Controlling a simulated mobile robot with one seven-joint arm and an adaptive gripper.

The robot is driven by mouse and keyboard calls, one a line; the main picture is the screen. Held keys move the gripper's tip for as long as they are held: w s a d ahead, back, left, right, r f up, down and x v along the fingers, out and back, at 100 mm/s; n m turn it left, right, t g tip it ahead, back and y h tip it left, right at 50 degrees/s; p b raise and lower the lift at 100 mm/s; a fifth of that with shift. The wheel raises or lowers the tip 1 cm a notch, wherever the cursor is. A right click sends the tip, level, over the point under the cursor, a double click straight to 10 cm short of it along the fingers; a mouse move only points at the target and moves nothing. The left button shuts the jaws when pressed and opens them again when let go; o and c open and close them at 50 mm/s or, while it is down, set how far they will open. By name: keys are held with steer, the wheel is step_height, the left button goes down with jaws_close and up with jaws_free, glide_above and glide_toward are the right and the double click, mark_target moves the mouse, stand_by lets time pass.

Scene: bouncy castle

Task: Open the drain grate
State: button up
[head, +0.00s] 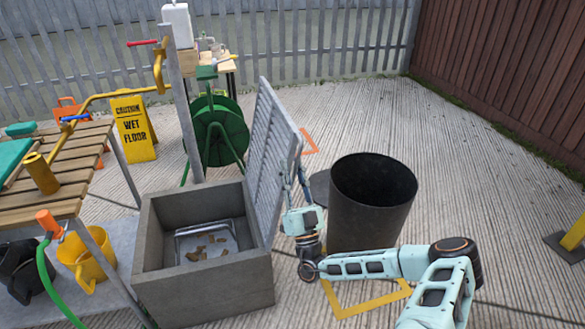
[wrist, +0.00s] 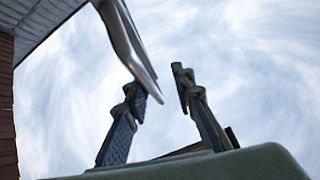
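The drain grate (head: 268,150) is a grey slatted metal panel. It stands nearly upright along the right edge of the concrete drain box (head: 205,297), and the box is open on top. Inside the box is a metal tray (head: 193,251) with brown bits in it. My gripper (head: 294,180) is on the right side of the grate, close to its face. In the wrist view my gripper's fingers (wrist: 162,84) are apart. A grey metal bar (wrist: 128,45) lies against or just beside the left finger; I cannot tell if they touch.
A black bin (head: 365,220) stands close to the right of my gripper. A slatted bench (head: 70,160), yellow bucket (head: 88,262) and wet-floor sign (head: 132,127) are on the left. A green hose reel (head: 218,130) stands behind the box. The ground at the right back is clear.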

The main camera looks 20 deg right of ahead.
steer(key=shift+r, duration=0.1)
steer(key=v, duration=1.2)
steer(key=shift+y, duration=0.3)
